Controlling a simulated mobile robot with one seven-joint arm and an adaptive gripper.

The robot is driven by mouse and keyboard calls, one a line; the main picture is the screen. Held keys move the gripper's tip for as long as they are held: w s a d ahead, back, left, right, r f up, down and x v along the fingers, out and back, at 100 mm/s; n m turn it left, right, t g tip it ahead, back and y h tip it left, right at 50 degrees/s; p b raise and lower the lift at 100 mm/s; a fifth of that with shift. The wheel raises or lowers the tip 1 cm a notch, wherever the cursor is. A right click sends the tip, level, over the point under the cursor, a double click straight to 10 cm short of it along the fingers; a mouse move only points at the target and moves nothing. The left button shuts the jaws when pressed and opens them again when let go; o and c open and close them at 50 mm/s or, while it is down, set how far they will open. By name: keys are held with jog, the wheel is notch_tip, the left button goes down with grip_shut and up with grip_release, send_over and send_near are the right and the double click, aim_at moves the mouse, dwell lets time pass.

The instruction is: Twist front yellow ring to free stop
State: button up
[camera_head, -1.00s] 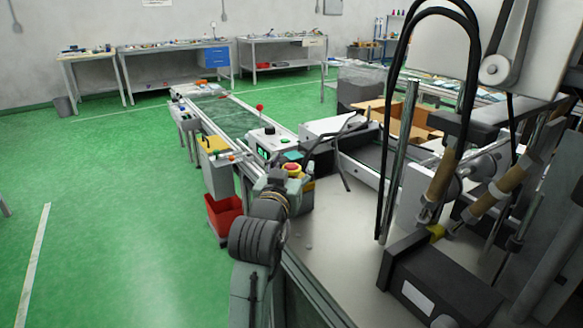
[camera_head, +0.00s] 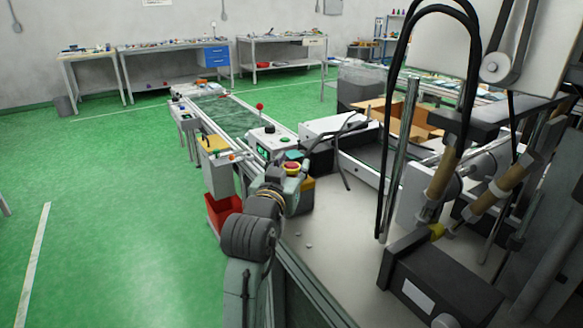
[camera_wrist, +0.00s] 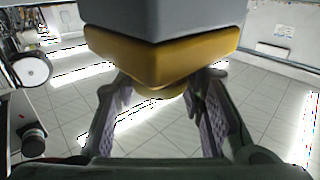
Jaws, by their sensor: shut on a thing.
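The stop station is a grey and yellow box with a red button (camera_head: 292,166) on top, at the near end of the conveyor in the head view. A yellow ring lies around the base of the button. My gripper (camera_head: 290,182) is at the near side of this box and covers part of it. In the wrist view the box's yellow part (camera_wrist: 160,55) fills the top middle, under a grey block. A rounded yellow ring (camera_wrist: 172,92) shows below it, between the two fingers of my gripper (camera_wrist: 163,86). The fingers are closed in on it; their contact points are partly hidden.
A white control box (camera_head: 273,143) with a green display stands just beyond. A red bin (camera_head: 222,211) is to the left below the conveyor. The machine with black cables (camera_head: 400,95) stands close on the right. The green floor at left is clear.

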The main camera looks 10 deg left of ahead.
jog(key=m+h+b, duration=0.1)
jog(key=m+h, duration=0.1)
jog(key=h, duration=0.1)
jog(key=m+g+h+b, duration=0.1)
jog(key=m+h, duration=0.1)
jog(key=h, duration=0.1)
jog(key=shift+a+f+g+h+b, duration=0.1)
jog(key=shift+f+g+h+b, duration=0.05)
jog(key=shift+g+h+b, duration=0.2)
jog(key=shift+m+g+h+b, duration=0.9)
jog(key=shift+m+g+h, duration=0.55)
jog(key=shift+m+h, duration=0.75)
jog(key=shift+h, duration=0.45)
jog(key=o, duration=1.2)
jog(key=v, duration=1.2)
jog(key=shift+r, duration=0.35)
